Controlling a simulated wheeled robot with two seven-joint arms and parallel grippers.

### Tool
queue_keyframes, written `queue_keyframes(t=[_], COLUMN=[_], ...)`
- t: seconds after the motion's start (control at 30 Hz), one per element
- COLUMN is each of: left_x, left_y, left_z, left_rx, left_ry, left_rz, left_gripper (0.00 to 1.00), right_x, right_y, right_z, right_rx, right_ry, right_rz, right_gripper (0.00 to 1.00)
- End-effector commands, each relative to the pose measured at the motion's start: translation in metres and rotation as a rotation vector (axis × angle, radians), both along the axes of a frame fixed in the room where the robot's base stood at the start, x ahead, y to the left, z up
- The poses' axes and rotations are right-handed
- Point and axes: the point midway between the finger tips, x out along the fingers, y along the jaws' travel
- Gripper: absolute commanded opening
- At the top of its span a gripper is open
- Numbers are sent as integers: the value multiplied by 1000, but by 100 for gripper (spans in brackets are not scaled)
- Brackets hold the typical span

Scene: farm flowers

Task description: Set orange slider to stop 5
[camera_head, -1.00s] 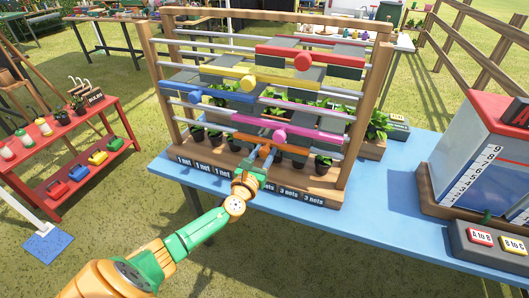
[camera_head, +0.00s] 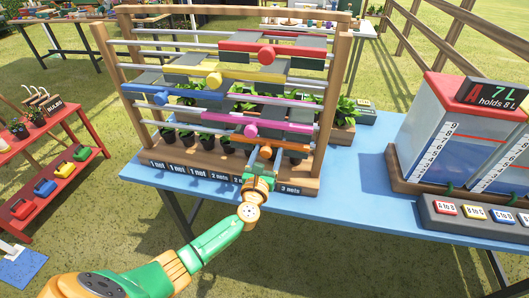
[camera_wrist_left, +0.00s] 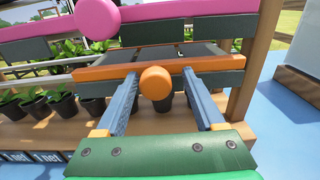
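The orange slider (camera_head: 284,148) is the lowest bar on the wooden rack, toward its right side. Its round orange knob (camera_head: 250,131) faces me. My left gripper (camera_head: 258,157) is in front of this slider, with its fingers pointing at it. In the left wrist view, the orange knob (camera_wrist_left: 155,83) sits between the two blue-grey fingers of my left gripper (camera_wrist_left: 160,90), with a gap on each side. The gripper is open. The orange bar (camera_wrist_left: 212,65) runs across behind the fingers, its right end near the right post. My right gripper is out of view.
Pink (camera_head: 285,132), blue (camera_head: 190,98), yellow (camera_head: 236,73) and red (camera_head: 290,50) sliders lie above on the rack's rails. Potted plants stand behind the lower bars.

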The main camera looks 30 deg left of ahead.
Motion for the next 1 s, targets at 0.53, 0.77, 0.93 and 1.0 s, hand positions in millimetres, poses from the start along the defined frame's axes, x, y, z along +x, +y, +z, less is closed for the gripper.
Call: queue_keyframes(t=[0.53,0.77,0.93,1.0], left_x=[-48,-69,-69,-68], left_y=[-12,-18,-18,-18], left_z=[1,1,1,1], left_rx=[1,1,2,2], left_ry=[1,-1,-1,-1], left_rz=[-1,0,1,1], left_gripper=[73,73,73,73], right_x=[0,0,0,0], right_y=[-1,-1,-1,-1], right_z=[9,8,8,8], right_rx=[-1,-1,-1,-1], right_ry=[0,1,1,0], right_rz=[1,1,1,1], right_gripper=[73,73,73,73])
